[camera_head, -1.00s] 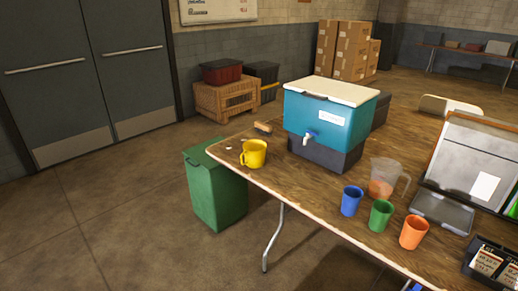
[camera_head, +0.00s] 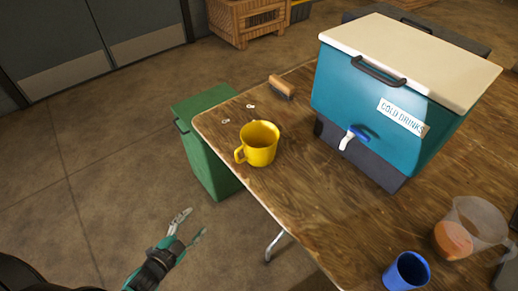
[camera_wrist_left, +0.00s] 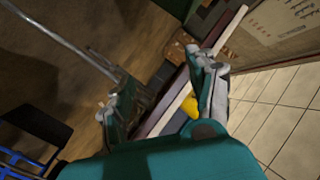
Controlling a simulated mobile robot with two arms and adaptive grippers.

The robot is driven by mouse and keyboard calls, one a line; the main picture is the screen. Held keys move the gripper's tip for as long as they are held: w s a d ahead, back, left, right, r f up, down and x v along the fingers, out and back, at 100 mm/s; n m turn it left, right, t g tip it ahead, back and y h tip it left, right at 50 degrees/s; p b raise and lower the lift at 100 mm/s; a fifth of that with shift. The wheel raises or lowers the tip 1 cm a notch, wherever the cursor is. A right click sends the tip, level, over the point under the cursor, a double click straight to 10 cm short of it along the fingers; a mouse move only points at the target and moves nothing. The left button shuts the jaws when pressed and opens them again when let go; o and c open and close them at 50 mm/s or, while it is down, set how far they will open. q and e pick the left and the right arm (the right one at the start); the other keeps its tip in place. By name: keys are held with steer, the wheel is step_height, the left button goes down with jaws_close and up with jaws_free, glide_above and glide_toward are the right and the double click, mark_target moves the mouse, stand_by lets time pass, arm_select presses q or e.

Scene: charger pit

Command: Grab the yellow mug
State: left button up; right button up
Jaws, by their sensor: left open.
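The yellow mug (camera_head: 261,146) stands upright on the left corner of the wooden table (camera_head: 285,190), its handle toward the lower left. My left gripper (camera_head: 196,221) is open and empty, out over the floor to the lower left of the mug and apart from it. In the left wrist view the open fingers (camera_wrist_left: 155,85) show, and a small part of the yellow mug (camera_wrist_left: 190,106) is visible beside the right-hand finger, which partly hides it. My right gripper is not in view.
A teal cooler (camera_head: 385,100) with a spigot stands right of the mug. A brush (camera_head: 282,88) and small white scraps lie behind the mug. A green bin (camera_head: 205,150) stands left of the table. A blue cup (camera_head: 406,272) and a clear pitcher (camera_head: 470,230) are at the lower right.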

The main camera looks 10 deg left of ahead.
mark_target(245, 148)
arm_select(q)
steer(key=w+d+r+m+t+h, duration=0.1)
steer(key=d+r+m+h, duration=0.1)
steer(key=r, duration=0.6)
steer(key=d+r+m+t+h, duration=0.2)
steer(key=r+m, duration=0.1)
steer(key=r, duration=0.4)
steer(key=shift+f+p+x, duration=0.2)
steer(key=shift+p+x, duration=0.15)
steer(key=shift+x, duration=2.6)
steer(key=shift+f+p+x, duration=0.15)
steer(key=shift+p+x, duration=0.15)
steer(key=shift+x, duration=2.65)
steer(key=shift+f+p+x, duration=0.2)
steer(key=shift+p+x, duration=0.15)
steer(key=shift+x, duration=2.6)
